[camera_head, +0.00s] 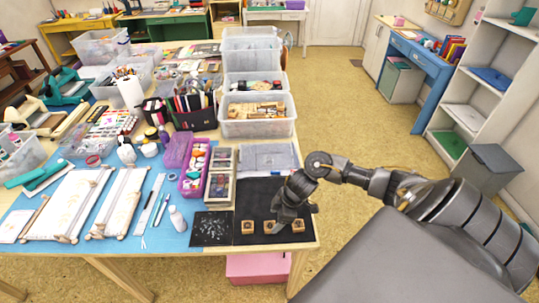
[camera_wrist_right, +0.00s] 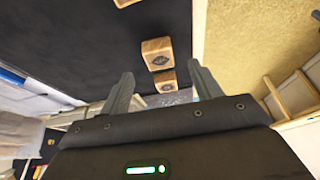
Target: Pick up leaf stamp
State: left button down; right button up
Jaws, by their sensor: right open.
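Three small wooden block stamps stand in a row near the front edge of a black mat (camera_head: 262,192): a left stamp (camera_head: 247,227), a middle stamp (camera_head: 269,227) and a right stamp (camera_head: 298,226). Their dark printed motifs are too small to tell which is the leaf. My right gripper (camera_head: 284,221) is low over the mat, between the middle and right stamps in the head view, and partly hides that area. My left gripper is not in view.
A dark speckled sheet (camera_head: 212,229) lies left of the stamps. A wooden compartment box (camera_head: 221,175), a purple tray (camera_head: 194,170) and a white bottle (camera_head: 178,219) stand farther left. The table's front edge is close to the stamps.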

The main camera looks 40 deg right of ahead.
aim_at(270, 225)
jog(key=shift+p+x, duration=0.35)
jog(key=shift+x, duration=2.3)
jog(key=shift+c, duration=0.2)
jog(key=c, duration=1)
jog(key=shift+r, duration=0.15)
